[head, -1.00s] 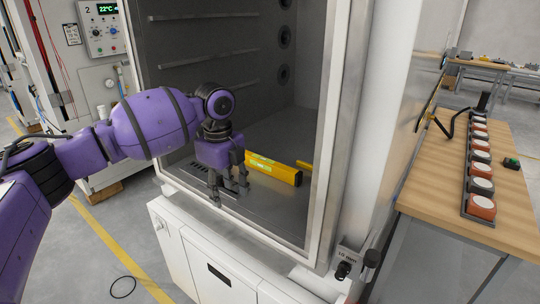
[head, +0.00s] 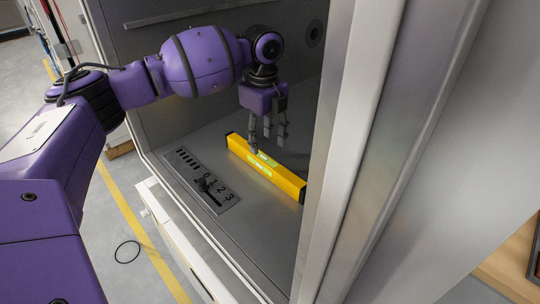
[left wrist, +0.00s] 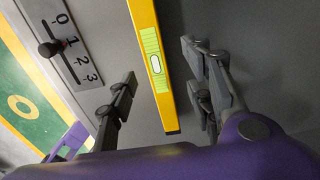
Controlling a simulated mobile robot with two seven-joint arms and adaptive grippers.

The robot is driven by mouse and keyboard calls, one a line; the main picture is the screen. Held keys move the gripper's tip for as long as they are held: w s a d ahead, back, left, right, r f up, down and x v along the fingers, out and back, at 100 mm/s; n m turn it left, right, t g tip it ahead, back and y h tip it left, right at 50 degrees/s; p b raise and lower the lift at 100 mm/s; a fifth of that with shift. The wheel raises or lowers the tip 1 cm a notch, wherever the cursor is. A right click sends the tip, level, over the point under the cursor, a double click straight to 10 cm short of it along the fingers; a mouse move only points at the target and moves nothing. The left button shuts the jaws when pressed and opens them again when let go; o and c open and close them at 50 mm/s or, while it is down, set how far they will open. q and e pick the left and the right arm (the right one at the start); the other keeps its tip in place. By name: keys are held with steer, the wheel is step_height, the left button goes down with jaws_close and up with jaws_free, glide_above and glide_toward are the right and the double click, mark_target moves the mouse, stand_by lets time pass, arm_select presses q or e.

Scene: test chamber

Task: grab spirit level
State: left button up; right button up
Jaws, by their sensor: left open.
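The yellow spirit level (head: 285,179) lies on the grey chamber floor, with black ends and greenish vial windows. In the left wrist view the spirit level (left wrist: 148,40) runs between the open fingers, with clear space on both sides. My left gripper (head: 268,140) is open and points down just above the level, near its middle in the head view. The gripper's fingers (left wrist: 160,95) straddle the level in the wrist view and hold nothing. Whether they reach down beside it, I cannot tell. My right gripper is in neither view.
A panel (head: 205,180) with a black lever and numbers 0 to 3 lies left of the level. The chamber's pale door frame (head: 350,150) stands close on the right. A wooden table (head: 510,260) shows at lower right.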

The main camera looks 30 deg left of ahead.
mark_target(263, 157)
arm_select(q)
steer(key=shift+s+f, duration=0.25)
steer(key=shift+f, duration=0.25)
steer(key=shift+s+f, duration=0.2)
steer(key=shift+f, duration=0.3)
step_height(263, 157, down, 4)
steer(key=shift+w+r, duration=0.1)
steer(key=shift+f, duration=0.35)
steer(key=c, duration=0.9)
steer(key=shift+c, duration=1.2)
jaws_close()
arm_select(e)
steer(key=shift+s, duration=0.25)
